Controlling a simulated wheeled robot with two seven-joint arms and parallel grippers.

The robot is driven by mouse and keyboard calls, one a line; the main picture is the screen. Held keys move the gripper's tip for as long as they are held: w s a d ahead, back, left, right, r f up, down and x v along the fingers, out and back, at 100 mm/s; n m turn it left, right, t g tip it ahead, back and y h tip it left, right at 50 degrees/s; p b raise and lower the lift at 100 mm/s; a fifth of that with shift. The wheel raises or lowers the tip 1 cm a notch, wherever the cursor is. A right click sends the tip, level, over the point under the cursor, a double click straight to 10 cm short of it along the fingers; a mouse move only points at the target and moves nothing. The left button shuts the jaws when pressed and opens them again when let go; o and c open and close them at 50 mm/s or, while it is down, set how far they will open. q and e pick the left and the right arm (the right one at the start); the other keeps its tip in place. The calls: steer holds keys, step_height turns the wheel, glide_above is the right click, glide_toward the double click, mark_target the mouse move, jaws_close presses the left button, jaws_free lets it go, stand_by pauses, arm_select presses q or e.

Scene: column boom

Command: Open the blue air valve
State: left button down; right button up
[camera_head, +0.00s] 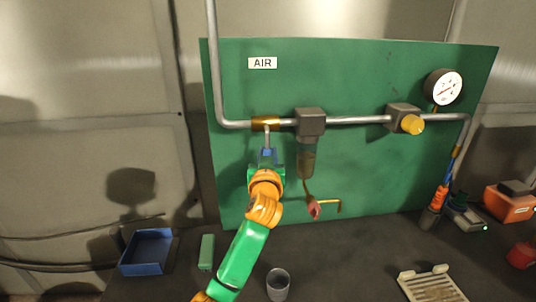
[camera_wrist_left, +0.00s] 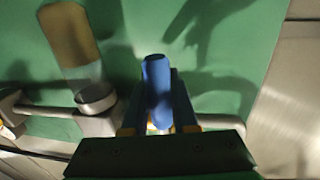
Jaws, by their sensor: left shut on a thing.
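The air valve has a brass body (camera_head: 265,123) on the grey pipe under the white AIR label (camera_head: 262,63), on the green panel. A grey lever runs down from the body toward my left gripper (camera_head: 267,158). In the left wrist view the blue valve handle (camera_wrist_left: 157,85) sits between the two fingers of my left gripper (camera_wrist_left: 158,108), which is shut on it. In the head view the gripper and forearm cover most of the handle. My right gripper is not in view.
A filter unit (camera_head: 310,122) with a hanging bowl is just right of the valve. A yellow regulator knob (camera_head: 412,124) and a gauge (camera_head: 445,87) are further right. A blue tray (camera_head: 148,252), a grey cup (camera_head: 278,284) and a slotted tray (camera_head: 430,285) are on the dark bench.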

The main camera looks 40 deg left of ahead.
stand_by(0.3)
arm_select(q)
steer(key=shift+w+d+r+n+y+b, duration=0.25)
steer(key=shift+w+d+n+b, duration=0.25)
steer(key=shift+n+b, duration=0.75)
steer(key=shift+w+d+r+n+y+b, duration=0.15)
steer(key=shift+w+d+r+n+b, duration=0.2)
steer(key=shift+w+n+b, duration=0.6)
steer(key=shift+w+d+r+n+y+b, duration=0.25)
steer(key=shift+d+n+b, duration=0.25)
steer(key=shift+n+b, duration=1)
steer(key=shift+r, duration=0.1)
steer(key=c, duration=0.8)
jaws_free()
steer(key=shift+o, duration=0.6)
steer(key=shift+w, duration=0.15)
steer(key=shift+f, duration=0.2)
